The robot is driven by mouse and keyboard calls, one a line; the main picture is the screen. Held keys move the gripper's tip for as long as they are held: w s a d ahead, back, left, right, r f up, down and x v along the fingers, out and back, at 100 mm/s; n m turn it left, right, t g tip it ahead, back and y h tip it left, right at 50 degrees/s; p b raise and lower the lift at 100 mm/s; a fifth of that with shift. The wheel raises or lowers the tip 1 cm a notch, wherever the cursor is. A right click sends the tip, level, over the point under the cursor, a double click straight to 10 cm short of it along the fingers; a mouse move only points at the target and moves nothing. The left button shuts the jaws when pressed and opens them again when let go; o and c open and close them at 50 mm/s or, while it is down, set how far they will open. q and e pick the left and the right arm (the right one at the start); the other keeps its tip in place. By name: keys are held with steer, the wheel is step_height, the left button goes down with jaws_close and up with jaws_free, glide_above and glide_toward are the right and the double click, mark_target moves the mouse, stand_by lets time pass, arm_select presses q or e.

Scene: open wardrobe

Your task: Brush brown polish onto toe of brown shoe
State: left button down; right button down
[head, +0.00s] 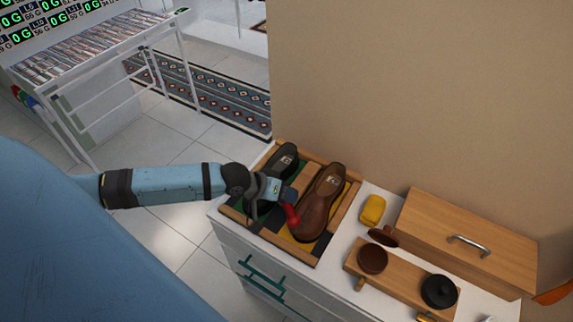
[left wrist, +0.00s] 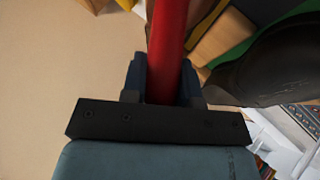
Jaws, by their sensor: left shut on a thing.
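The brown shoe (head: 316,208) lies in a wooden tray (head: 352,200), its toe toward the front of the cabinet. My left gripper (head: 277,192) is just left of the brown shoe, over the black shoe's side of the tray. It is shut on a red-handled tool (head: 291,215), whose red end is close beside the brown toe; I cannot tell whether it touches. In the left wrist view the red handle (left wrist: 168,45) runs between both fingers, and its far end is out of frame. The brown polish tin (head: 372,258) sits on a wooden board. My right gripper is not in view.
A black shoe (head: 284,162) lies in the tray, partly hidden by my gripper. To the right are a yellow sponge (head: 373,210), a dark brown lid (head: 383,236), a black tin (head: 439,291) and a wooden box (head: 470,225). A wall rises behind.

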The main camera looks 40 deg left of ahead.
arm_select(q)
steer(key=shift+s, duration=0.6)
steer(key=shift+w, duration=0.2)
steer(key=shift+f, duration=0.1)
